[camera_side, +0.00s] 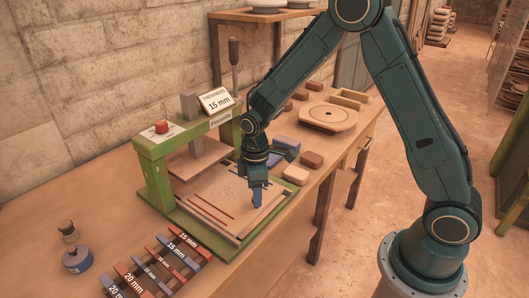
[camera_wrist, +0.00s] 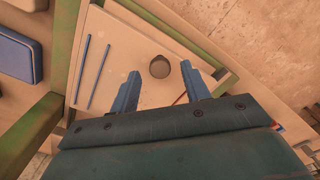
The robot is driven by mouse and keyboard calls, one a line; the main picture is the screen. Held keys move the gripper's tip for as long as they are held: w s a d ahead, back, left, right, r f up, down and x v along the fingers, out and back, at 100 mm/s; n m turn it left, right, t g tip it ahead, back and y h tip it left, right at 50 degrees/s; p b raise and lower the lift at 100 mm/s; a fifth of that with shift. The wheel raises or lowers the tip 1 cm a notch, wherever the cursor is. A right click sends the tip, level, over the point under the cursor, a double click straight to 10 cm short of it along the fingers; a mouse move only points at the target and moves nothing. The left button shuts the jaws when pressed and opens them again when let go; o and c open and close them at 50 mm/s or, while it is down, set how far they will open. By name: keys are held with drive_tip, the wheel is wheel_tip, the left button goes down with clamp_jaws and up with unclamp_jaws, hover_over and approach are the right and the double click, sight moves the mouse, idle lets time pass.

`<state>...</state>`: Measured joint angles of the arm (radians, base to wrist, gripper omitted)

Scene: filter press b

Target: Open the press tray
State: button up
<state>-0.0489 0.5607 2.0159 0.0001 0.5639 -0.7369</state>
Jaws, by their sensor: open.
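The press is a green frame (camera_side: 153,176) with a red button (camera_side: 161,127) on its crossbar. Its pale tray (camera_side: 222,196) lies flat in the green base in front of the uprights, with thin strips along it. In the wrist view the tray (camera_wrist: 125,58) shows blue strips at left, part of a red strip at right and a round brown spot (camera_wrist: 159,67), a hole or knob, I cannot tell which. My gripper (camera_side: 257,200) points down over the tray's right part. In the wrist view its blue fingers (camera_wrist: 160,72) are open and empty, either side of the spot.
A sign reading 15 mm (camera_side: 216,101) and a tall dark-handled lever (camera_side: 234,60) stand at the press. Red and blue labelled strips (camera_side: 150,265) and small jars (camera_side: 76,257) lie front left.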

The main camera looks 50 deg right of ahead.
drive_tip(key=shift+f, duration=0.75)
clamp_jaws()
drive_tip(key=s, duration=0.9)
drive_tip(key=shift+s, duration=0.15)
unclamp_jaws()
drive_tip(key=shift+r, duration=0.15)
